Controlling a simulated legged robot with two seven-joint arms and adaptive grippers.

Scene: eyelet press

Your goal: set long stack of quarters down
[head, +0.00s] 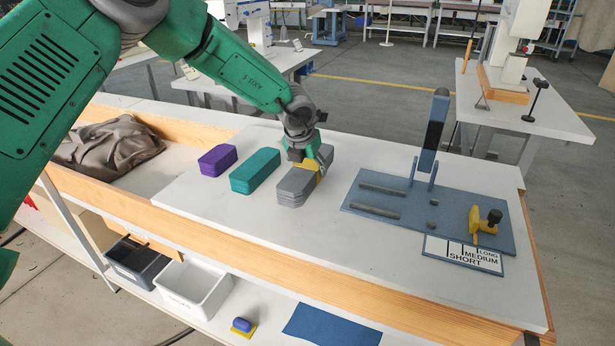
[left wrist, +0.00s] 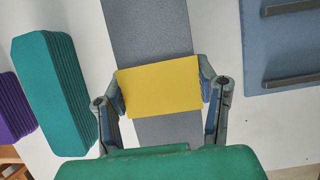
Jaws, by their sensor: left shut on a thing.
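The long grey stack of quarters (head: 297,188) is at the white bench top, right of the teal stack (head: 255,171). A yellow band (left wrist: 160,85) lies across its middle. My left gripper (head: 308,160) reaches down over the stack and is shut on it. In the left wrist view the fingers (left wrist: 160,92) stand on either side of the yellow band, and the grey stack (left wrist: 150,30) runs lengthwise between them. I cannot tell whether its underside touches the bench. A short purple stack (head: 217,160) lies further left. My right gripper is not in view.
A blue fixture board (head: 385,213) with bars, an upright lever and a yellow clamp (head: 480,224) lies to the right. A label card marked long, medium, short (head: 463,255) lies at its front. Bare bench top shows in front of the stacks. A brown cloth heap (head: 107,146) is at left.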

